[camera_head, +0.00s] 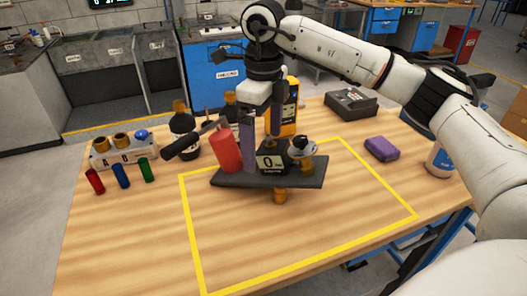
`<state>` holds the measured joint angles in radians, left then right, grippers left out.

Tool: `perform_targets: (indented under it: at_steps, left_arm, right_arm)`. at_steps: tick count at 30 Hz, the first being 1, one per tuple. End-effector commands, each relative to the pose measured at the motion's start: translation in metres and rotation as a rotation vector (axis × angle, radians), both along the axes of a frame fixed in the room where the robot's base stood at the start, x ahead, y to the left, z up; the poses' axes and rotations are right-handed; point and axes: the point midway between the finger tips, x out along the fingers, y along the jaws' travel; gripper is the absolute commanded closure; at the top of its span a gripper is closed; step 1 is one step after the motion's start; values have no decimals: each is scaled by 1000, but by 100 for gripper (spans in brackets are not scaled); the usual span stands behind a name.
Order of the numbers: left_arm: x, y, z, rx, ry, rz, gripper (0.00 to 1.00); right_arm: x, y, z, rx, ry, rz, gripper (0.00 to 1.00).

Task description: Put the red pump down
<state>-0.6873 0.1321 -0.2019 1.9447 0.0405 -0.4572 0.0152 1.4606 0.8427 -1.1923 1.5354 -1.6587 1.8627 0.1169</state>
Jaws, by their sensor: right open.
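A red pump (224,151) with a dark grey handle pointing left stands, slightly tilted, at the left of a dark flat stand (306,184) on the table. My right gripper (262,125) comes down from above, behind and to the right of the red body. It is open, and the red body is not seen between its fingers. Whether a finger touches the stand's parts cannot be told. My left gripper is out of view.
A yellow outline (300,262) marks the table, its front area clear. Red, blue and green cylinders (121,175) stand at left by a socket block (125,152).

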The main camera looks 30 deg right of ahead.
Motion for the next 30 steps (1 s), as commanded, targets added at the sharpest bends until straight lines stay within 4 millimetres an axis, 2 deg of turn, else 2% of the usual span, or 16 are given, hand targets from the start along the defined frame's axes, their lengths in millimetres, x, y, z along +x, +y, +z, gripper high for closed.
perform_targets:
  at_steps: [1,6,12,17,30]
  left_arm:
    - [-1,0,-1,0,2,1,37]
    - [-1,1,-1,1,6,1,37]
    - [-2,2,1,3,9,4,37]
    - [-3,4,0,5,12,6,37]
    - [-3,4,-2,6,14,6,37]
  right_arm:
    - [1,1,14,2,-5,1,3]
    - [1,1,51,1,-3,1,3]
    - [1,0,79,0,-1,0,3]
    - [0,0,85,1,1,1,3]
    - [0,0,85,0,1,1,3]
